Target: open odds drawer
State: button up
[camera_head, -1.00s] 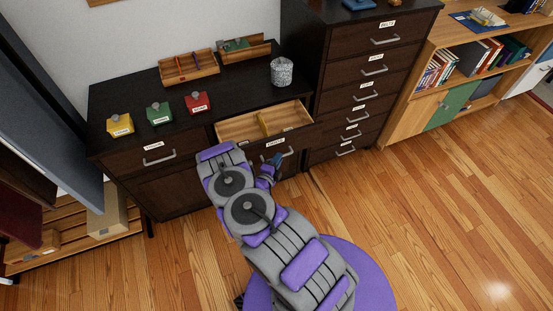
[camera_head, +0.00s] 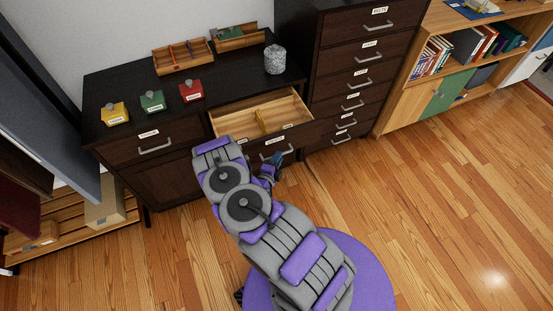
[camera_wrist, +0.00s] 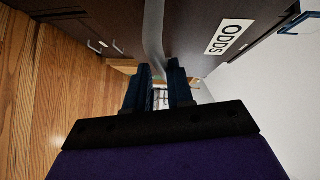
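The odds drawer (camera_head: 262,118) is the upper right drawer of the dark desk. It stands partly open in the head view, showing a pale wooden inside with a divider and no clear contents. Its ODDS label (camera_wrist: 229,37) is readable in the wrist view. My gripper (camera_head: 275,160) is at the drawer front, partly hidden behind my arm. In the wrist view my gripper (camera_wrist: 158,68) has its dark fingers on both sides of the grey drawer handle (camera_wrist: 154,30), closed on it.
Yellow, green and red labelled boxes (camera_head: 152,102), an organizer (camera_head: 183,56) and a speckled canister (camera_head: 275,60) stand on the desktop (camera_head: 232,83). A tall dark drawer cabinet (camera_head: 332,95) adjoins on the right. Open wooden floor (camera_head: 430,210) lies to the right.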

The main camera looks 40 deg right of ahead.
jog(key=o, duration=0.4)
jog(key=shift+d, duration=0.15)
jog(key=shift+c, duration=0.2)
jog(key=shift+w, duration=0.1)
jog(key=v, duration=1.7)
jog(key=shift+a, duration=0.25)
